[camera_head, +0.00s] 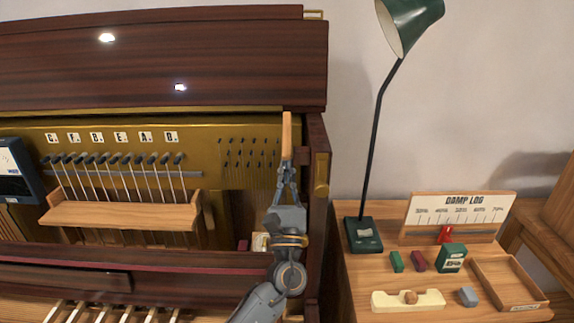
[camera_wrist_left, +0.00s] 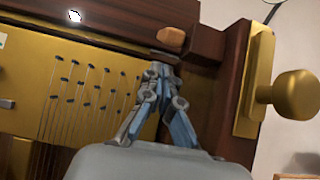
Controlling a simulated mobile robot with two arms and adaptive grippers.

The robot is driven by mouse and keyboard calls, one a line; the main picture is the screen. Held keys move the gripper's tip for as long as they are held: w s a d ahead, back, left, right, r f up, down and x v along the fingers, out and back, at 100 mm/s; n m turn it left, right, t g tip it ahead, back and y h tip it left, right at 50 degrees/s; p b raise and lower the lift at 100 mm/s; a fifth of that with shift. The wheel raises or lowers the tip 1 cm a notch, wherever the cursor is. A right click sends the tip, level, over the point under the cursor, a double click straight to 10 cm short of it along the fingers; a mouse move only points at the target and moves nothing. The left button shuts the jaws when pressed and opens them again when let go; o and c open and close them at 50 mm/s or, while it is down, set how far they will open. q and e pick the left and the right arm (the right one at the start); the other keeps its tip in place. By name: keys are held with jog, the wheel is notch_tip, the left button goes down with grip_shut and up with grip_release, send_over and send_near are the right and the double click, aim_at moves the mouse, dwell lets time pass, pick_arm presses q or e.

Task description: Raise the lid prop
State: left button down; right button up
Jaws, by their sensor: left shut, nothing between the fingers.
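The lid prop (camera_head: 287,135) is a light wooden stick standing upright near the right end of the open piano, its top close to the dark lid's (camera_head: 160,65) lower edge. Its lower part is hidden by my left gripper (camera_head: 287,168). In the left wrist view the rounded end of the prop (camera_wrist_left: 171,38) shows just beyond the fingertips of my left gripper (camera_wrist_left: 163,68). The fingers are closed together with nothing between them; I cannot tell whether they touch the prop. My right gripper is not in view.
A brass knob (camera_wrist_left: 296,94) sticks out at the piano's right side. A row of hammers (camera_head: 115,160) stands left of the gripper. On the right, a side table (camera_head: 360,285) carries a green lamp (camera_head: 364,235), a damp log board (camera_head: 458,212), small blocks and a tray.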

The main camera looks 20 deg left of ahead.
aim_at(287, 133)
pick_arm(q)
jog(key=p+x, duration=0.2)
jog(key=x, duration=0.5)
jog(key=shift+w+r, duration=0.1)
jog(key=shift+w, duration=0.05)
jog(key=r+t+b, duration=0.1)
jog(key=b, duration=0.5)
jog(key=shift+r+b, duration=0.1)
jog(key=shift+b, duration=0.25)
jog(key=shift+r, duration=0.25)
